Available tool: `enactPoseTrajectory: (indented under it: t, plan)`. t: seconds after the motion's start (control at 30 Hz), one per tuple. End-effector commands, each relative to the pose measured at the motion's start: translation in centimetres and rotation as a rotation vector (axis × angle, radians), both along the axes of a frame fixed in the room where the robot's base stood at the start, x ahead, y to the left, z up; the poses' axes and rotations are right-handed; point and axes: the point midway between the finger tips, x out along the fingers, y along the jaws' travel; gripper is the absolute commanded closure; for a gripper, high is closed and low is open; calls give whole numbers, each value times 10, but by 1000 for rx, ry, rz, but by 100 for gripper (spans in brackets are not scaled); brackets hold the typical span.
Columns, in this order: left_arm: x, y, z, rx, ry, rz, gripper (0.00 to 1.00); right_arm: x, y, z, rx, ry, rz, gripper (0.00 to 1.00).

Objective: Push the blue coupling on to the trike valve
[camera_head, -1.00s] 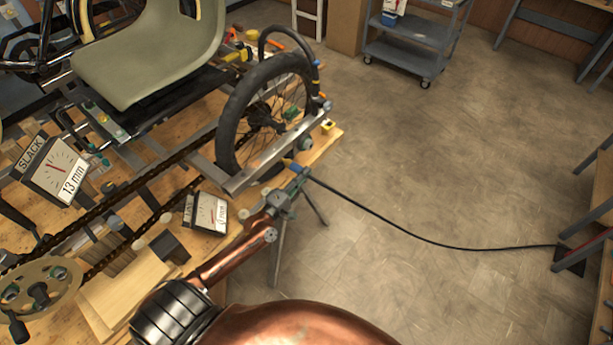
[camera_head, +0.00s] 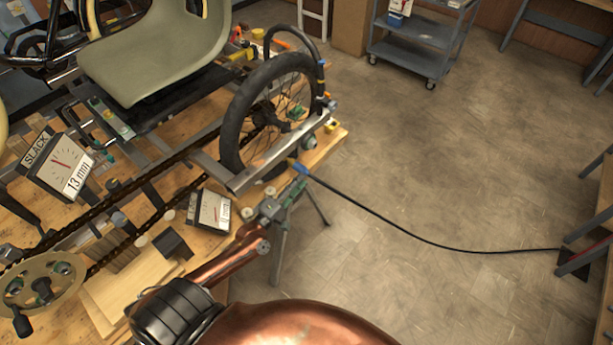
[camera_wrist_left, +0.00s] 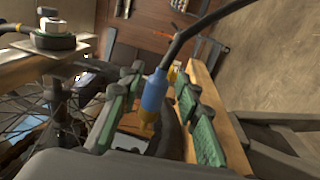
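The blue coupling (camera_head: 300,168) is at the end of a black hose beside the bench edge, below the near wheel (camera_head: 232,128). In the left wrist view the coupling (camera_wrist_left: 154,91) has a yellow nose and sits between the green-padded fingers. The coupling is apart from the wheel. I cannot pick out the trike valve. My right gripper is not in view.
The black hose (camera_head: 400,225) runs right to the floor. A metal bar (camera_head: 275,155) runs along the wheel's near side. Gauges reading slack (camera_head: 62,165) and another dial (camera_head: 210,211) stand on the wooden bench (camera_head: 125,290). The floor at right is mostly clear.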

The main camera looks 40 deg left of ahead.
Motion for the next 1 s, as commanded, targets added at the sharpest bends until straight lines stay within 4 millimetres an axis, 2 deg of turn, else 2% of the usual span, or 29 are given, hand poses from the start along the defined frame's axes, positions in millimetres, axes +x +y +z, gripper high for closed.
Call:
enactPoseTrajectory:
  t: [0.03,0.2,0.4,1.0]
  plan:
    - [-12,1,-3,3,4,-2,69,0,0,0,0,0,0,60]
    - [-44,3,-6,1,3,-2,69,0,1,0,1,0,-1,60]
    - [-65,5,-8,1,0,0,69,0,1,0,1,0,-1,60]
    - [-69,5,-8,0,-1,0,69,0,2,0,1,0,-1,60]
